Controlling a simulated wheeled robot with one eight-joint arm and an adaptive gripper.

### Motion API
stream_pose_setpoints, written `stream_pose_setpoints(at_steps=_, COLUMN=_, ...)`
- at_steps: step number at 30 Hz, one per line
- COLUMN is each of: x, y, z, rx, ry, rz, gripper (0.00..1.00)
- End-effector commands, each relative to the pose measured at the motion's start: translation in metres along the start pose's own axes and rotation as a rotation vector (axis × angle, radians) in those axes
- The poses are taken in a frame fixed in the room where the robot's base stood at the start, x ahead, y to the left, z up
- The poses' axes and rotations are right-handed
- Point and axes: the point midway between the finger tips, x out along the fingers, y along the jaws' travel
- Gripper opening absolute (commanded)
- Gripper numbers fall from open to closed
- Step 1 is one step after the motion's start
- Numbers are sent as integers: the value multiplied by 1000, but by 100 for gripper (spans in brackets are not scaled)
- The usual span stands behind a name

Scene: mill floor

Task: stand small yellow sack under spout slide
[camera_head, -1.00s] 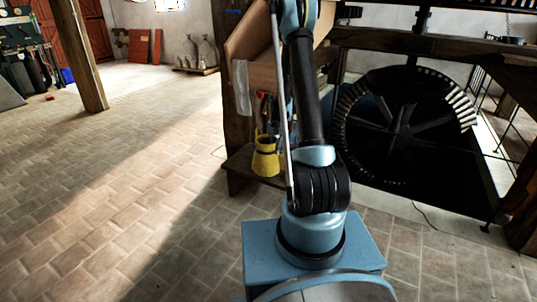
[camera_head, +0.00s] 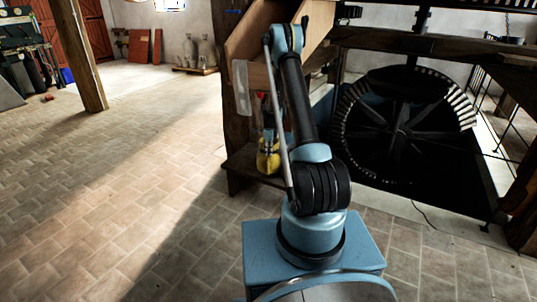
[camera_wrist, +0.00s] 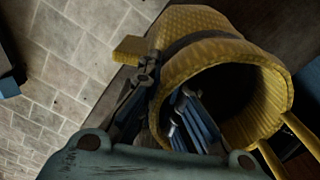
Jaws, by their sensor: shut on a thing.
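The small yellow sack (camera_head: 268,161) is at the wooden ledge below the spout in the head view, partly hidden by my arm. In the wrist view the woven sack (camera_wrist: 215,40) has a wide, round open mouth and a dark band around it. My gripper (camera_wrist: 165,105) is shut on its rim, with one finger inside the mouth and one outside. The gripper also shows in the head view (camera_head: 268,136), small and partly covered. The wooden spout (camera_head: 246,45) slopes above, and a pale strip (camera_head: 242,88) hangs from it. I cannot tell whether the sack's base touches the ledge.
The ledge (camera_head: 242,163) juts from a dark post (camera_head: 236,115). A large dark gear wheel (camera_head: 400,125) stands to the right. Open tiled floor (camera_head: 110,190) lies to the left, with a wooden post (camera_head: 80,55) farther back.

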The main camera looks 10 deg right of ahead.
Motion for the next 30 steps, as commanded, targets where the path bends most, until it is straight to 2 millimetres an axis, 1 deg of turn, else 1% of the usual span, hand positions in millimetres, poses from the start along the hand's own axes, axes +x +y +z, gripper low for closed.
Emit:
stream_pose_setpoints(at_steps=4, x=3, y=-3, z=2, rx=40, ry=0, rz=0, gripper=0)
stream_pose_setpoints(at_steps=11, x=4, y=-13, z=1, rx=48, ry=0, rz=0, gripper=0)
stream_pose_setpoints(at_steps=30, x=8, y=-63, z=-1, rx=46, ry=0, rz=0, gripper=0)
